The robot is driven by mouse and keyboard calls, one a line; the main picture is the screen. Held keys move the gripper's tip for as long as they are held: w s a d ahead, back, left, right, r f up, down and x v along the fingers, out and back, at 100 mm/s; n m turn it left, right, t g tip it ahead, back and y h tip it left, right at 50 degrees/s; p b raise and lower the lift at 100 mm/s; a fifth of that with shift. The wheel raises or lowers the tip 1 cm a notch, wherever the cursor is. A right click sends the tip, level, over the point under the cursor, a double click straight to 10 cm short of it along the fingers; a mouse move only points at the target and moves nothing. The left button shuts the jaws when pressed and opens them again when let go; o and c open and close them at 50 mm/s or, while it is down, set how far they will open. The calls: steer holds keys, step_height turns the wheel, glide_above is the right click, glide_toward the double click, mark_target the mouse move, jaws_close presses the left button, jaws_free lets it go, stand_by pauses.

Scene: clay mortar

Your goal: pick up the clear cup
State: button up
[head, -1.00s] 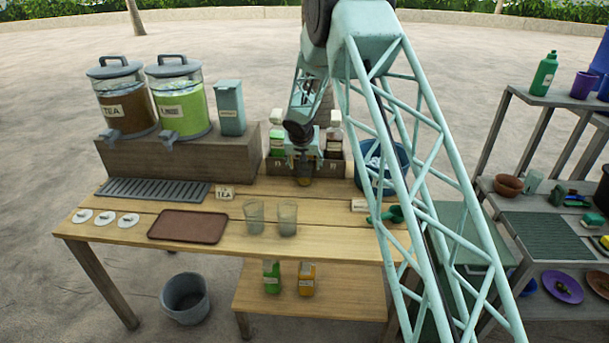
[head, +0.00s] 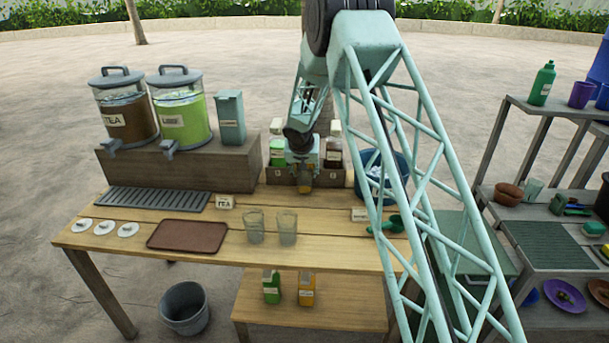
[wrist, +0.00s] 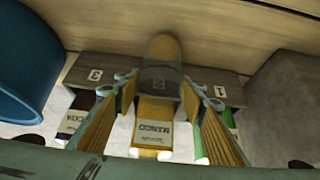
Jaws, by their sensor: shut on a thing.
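Two clear cups stand upright side by side on the wooden table, the left cup (head: 254,226) and the right cup (head: 287,229). My gripper (head: 305,182) is behind them, at the bottle rack, apart from both. In the wrist view my gripper (wrist: 158,115) has its yellow-lined fingers on either side of a yellow carton labelled MANGO (wrist: 153,132), and it is shut on it. The carton's contact with the pads is partly hidden. Neither cup can be made out in the wrist view.
The rack (wrist: 100,68) has numbered compartments with other bottles beside my fingers. A blue tub (wrist: 25,65) is close by. Drink dispensers (head: 180,115) stand at the left.

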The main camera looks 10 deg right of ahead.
steer(key=s+r+b, duration=0.4)
steer(key=s, duration=1.2)
steer(key=shift+r, duration=0.2)
stand_by(0.4)
stand_by(1.1)
